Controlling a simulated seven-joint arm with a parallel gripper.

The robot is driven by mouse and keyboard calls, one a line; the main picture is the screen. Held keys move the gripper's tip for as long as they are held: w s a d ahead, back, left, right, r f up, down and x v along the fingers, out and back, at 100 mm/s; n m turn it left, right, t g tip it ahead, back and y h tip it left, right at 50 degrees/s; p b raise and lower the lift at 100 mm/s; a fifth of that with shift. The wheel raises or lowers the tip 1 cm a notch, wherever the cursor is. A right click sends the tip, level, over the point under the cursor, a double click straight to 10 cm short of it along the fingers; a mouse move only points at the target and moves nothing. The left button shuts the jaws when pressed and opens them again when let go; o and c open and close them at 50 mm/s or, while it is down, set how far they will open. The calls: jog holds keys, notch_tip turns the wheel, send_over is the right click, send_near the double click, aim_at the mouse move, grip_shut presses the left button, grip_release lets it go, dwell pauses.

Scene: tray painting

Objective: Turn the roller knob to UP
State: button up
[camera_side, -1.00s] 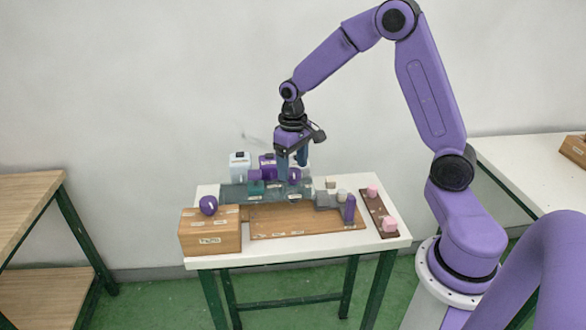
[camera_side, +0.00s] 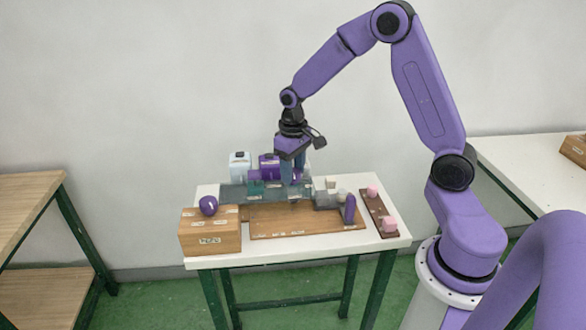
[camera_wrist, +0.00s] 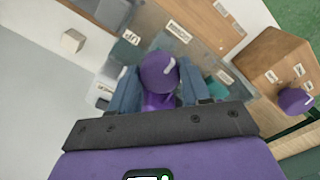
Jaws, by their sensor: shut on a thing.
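The roller knob (camera_wrist: 158,72) is purple with a white mark on its top. In the wrist view it sits between the two blue-grey fingers of my gripper (camera_wrist: 160,88), which is shut on it. The white mark lies towards the upper right of the knob's top. A label reading UP (camera_wrist: 131,37) lies on the grey plate (camera_wrist: 150,25), above and left of the knob. In the side view my gripper (camera_side: 292,178) is low over the back of the table, and its fingers mostly hide the knob.
A wooden box (camera_side: 210,238) with another purple knob (camera_side: 209,205) stands at the front left. A wooden tray (camera_side: 270,222) lies in front. Pink blocks (camera_side: 389,225) sit on a dark strip at the right. White and purple containers (camera_side: 240,163) stand behind the plate.

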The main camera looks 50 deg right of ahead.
jog(key=n, duration=0.8)
jog(key=shift+n, duration=0.3)
jog(key=n, duration=0.4)
jog(key=shift+n, duration=0.3)
jog(key=n, duration=0.4)
jog(key=shift+n, duration=0.3)
jog(key=o, duration=1.1)
jog(key=shift+c, duration=0.2)
notch_tip(320, 180, up, 18)
jog(key=shift+f, duration=0.25)
